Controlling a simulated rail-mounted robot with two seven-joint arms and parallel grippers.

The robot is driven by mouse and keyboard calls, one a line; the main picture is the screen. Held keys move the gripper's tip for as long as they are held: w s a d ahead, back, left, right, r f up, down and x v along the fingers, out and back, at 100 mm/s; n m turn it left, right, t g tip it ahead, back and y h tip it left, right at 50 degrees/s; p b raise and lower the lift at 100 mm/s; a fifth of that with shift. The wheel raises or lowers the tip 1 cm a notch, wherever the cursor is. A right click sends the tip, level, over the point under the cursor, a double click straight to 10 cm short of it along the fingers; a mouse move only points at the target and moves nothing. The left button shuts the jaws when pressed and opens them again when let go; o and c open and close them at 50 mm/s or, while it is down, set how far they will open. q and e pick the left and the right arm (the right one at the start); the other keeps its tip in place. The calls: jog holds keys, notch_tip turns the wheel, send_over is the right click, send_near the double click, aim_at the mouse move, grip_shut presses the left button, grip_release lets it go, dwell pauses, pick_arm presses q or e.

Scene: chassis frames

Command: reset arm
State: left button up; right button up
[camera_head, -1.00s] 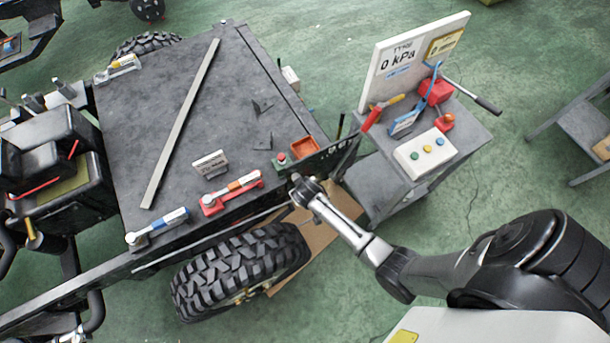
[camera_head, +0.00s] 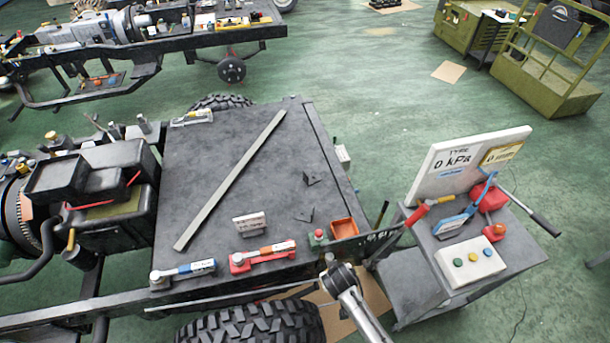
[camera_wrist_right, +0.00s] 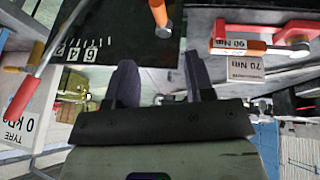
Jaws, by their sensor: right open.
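My right arm comes in from the bottom in the head view. My left gripper is not in view.
A red wrench (camera_head: 262,256) and a blue-handled wrench (camera_head: 184,271) lie along the chassis's near edge. A cart (camera_head: 468,240) with a 0 kPa board (camera_head: 466,163) stands at the right. Open green floor (camera_head: 350,80) lies behind.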

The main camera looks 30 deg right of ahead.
jog(key=s+a+r+n+t+y+p, duration=0.1)
jog(key=s+a+r+n, duration=0.1)
jog(key=r, duration=0.7)
jog(key=s+a+r+n+t+y+p, duration=0.1)
jog(key=s+a+r+y, duration=0.1)
jog(key=r, duration=0.8)
jog(key=s+r+g+p, duration=0.1)
jog(key=s+p, duration=0.1)
jog(key=s, duration=0.6)
jog(key=s+a+r+n+g+p, duration=0.1)
jog(key=s+r+p, duration=0.1)
jog(key=s, duration=0.7)
jog(key=shift+r+p, duration=0.2)
jog(key=shift+p, duration=0.65)
jog(key=shift+s, duration=0.1)
